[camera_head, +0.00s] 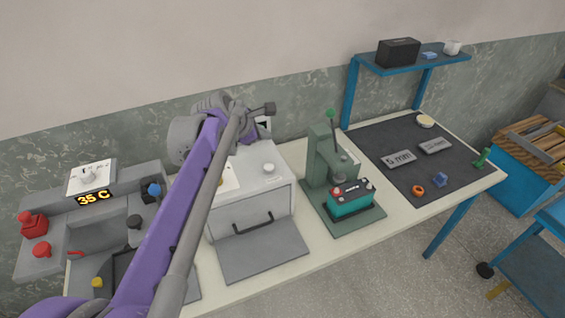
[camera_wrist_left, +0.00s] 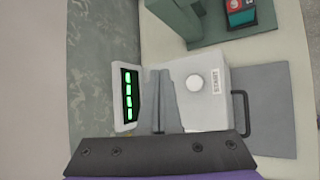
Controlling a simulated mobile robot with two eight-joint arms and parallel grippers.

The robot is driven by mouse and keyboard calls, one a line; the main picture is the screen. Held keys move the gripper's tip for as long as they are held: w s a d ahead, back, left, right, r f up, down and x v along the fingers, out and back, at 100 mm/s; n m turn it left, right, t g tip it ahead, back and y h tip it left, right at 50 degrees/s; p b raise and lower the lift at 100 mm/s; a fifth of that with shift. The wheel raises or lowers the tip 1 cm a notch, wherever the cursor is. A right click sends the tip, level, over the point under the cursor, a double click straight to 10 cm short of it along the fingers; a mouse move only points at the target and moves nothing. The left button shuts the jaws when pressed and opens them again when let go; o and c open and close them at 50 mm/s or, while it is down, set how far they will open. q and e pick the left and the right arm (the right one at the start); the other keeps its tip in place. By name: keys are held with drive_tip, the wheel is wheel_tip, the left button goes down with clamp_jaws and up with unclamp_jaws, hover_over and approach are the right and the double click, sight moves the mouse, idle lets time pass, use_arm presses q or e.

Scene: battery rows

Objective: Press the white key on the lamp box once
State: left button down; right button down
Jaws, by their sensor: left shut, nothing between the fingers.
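A pale box with a front handle stands on the table (camera_head: 286,180); its top carries a round white key (camera_head: 268,168). In the left wrist view the white key (camera_wrist_left: 195,82) lies beside a START label, to the right of my fingers. An upright panel with several lit green marks (camera_wrist_left: 127,95) stands at the wall side of the box, left of my fingers. My left gripper (camera_head: 268,108) is shut and empty, above the back of the box; it also shows in the wrist view (camera_wrist_left: 160,74). The fingers partly cover the box top; contact cannot be told. My right gripper is out of view.
A green press (camera_head: 322,155) with a teal and red battery block (camera_head: 350,198) stands right of the box. A dark mat (camera_head: 400,135) and blue shelf (camera_head: 415,64) are farther right.

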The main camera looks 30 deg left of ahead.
sight(266, 169)
use_arm(q)
drive_tip(key=shift+s+a, duration=0.1)
drive_tip(key=shift+a, duration=0.05)
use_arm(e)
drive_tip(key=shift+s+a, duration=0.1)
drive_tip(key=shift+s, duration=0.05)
